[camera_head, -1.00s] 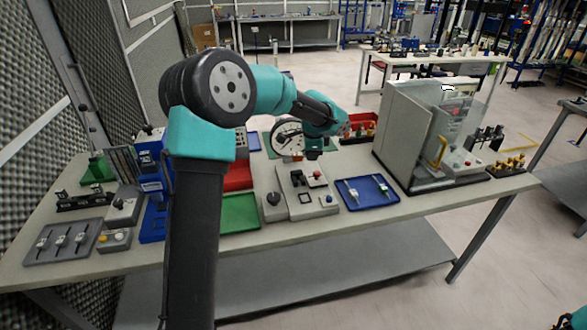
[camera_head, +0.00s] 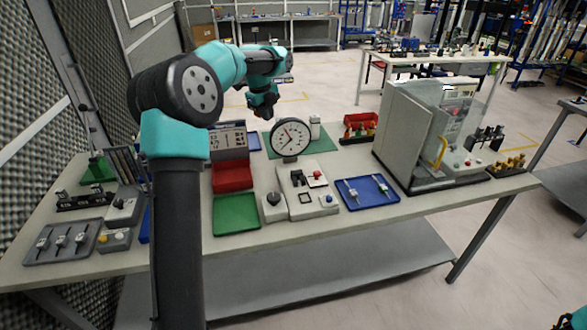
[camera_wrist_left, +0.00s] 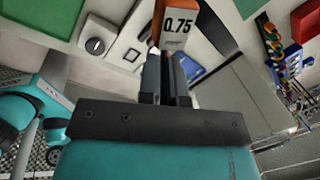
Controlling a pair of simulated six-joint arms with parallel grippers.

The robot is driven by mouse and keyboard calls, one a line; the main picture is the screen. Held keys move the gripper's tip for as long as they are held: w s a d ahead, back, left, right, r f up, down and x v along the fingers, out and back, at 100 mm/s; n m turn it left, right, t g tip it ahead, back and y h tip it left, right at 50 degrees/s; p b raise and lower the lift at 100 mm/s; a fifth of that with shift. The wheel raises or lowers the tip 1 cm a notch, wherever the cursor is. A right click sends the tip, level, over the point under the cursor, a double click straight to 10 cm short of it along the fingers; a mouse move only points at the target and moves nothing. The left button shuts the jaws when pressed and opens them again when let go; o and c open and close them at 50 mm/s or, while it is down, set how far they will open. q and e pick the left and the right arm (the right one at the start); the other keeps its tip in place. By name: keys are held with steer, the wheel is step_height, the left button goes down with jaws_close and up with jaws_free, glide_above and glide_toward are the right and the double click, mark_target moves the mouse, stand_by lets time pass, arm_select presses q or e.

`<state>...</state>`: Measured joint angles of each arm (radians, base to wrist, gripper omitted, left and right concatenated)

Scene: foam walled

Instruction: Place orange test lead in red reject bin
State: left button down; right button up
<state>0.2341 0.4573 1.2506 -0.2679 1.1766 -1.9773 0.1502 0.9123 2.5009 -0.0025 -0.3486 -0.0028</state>
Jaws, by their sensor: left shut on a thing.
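A red open tray (camera_head: 232,177), apparently the red reject bin, lies on the bench behind a green tray (camera_head: 236,214).
The dial gauge (camera_head: 291,138) stands upright behind a grey control fixture (camera_head: 305,205). A blue tray (camera_head: 368,192) holds metal parts. Another red bin (camera_head: 360,121) with items stands farther back. A clear-sided enclosure (camera_head: 405,135) stands to the right.

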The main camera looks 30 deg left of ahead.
arm_select(q)
steer(key=a+r+m, duration=0.1)
steer(key=s+a+r+m, duration=0.1)
steer(key=a, duration=0.1)
steer(key=shift+r, duration=0.1)
glide_above(265, 180)
step_height(265, 180, down, 24)
steer(key=shift+s+a+r, duration=0.1)
steer(key=shift+s+a, duration=0.05)
stand_by(0.5)
steer(key=shift+f, duration=2.1)
steer(key=c, duration=1.7)
jaws_free()
steer(key=shift+f, duration=0.15)
steer(key=shift+c, duration=0.2)
steer(key=o, duration=0.5)
steer(key=shift+c, duration=0.2)
